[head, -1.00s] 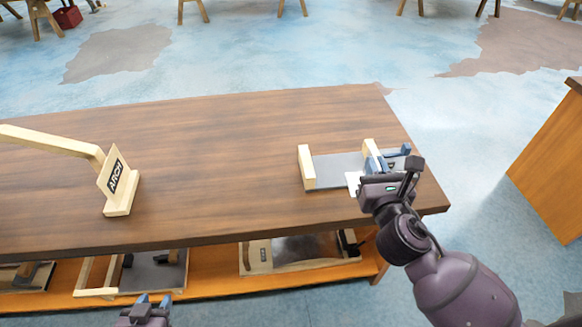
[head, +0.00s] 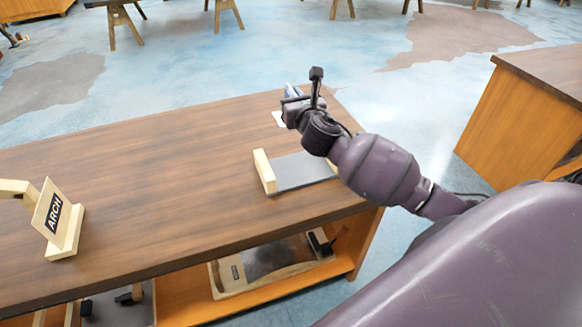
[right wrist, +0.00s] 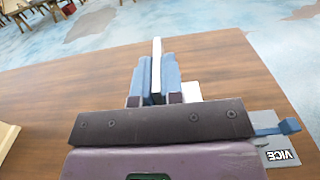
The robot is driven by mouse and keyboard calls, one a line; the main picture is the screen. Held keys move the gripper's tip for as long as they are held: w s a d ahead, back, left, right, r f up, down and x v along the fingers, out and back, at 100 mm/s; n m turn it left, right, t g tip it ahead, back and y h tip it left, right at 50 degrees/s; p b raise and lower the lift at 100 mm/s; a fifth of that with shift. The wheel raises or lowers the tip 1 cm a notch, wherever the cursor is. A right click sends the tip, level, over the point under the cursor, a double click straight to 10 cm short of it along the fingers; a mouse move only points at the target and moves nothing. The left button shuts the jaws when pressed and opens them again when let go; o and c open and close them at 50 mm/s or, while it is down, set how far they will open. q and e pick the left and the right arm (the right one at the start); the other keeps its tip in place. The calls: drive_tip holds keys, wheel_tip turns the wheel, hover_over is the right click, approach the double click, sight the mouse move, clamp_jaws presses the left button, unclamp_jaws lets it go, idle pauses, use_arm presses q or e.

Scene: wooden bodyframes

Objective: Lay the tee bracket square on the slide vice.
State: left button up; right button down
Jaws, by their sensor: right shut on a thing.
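The slide vice stands at the right of the table. In the head view I see its pale wooden block and grey bed (head: 303,171); my right arm hides its far side. Its VICE label (right wrist: 279,155) and blue handle show at the lower right of the right wrist view. My right gripper (head: 291,93) is raised beyond the vice bed, near the table's far right edge. Its blue fingers (right wrist: 156,82) are shut on the white tee bracket (right wrist: 157,58), which stands edge-on between them. A white part of it (head: 278,118) shows beside the gripper. My left gripper is out of view.
A wooden stand marked ARCH (head: 57,218) is at the table's left. The table (head: 150,190) is clear between stand and vice. A lower shelf (head: 190,300) holds wooden fixtures. Another wooden bench (head: 525,110) stands at the right, across a floor gap.

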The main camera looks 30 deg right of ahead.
wheel_tip(320, 180, down, 19)
drive_tip(key=b, duration=0.6)
drive_tip(key=shift+r, duration=0.1)
drive_tip(key=shift+a+f+b, duration=0.1)
drive_tip(key=shift+f+b, duration=0.25)
drive_tip(key=shift+f, duration=0.05)
drive_tip(key=shift+r, duration=0.2)
drive_tip(key=shift+f, duration=0.25)
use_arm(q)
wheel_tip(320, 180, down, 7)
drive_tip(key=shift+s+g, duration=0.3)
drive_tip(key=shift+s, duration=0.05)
use_arm(e)
drive_tip(key=c, duration=1.2)
unclamp_jaws()
drive_tip(key=shift+r, duration=0.1)
drive_tip(key=shift+c, duration=0.2)
drive_tip(key=shift+r, duration=0.1)
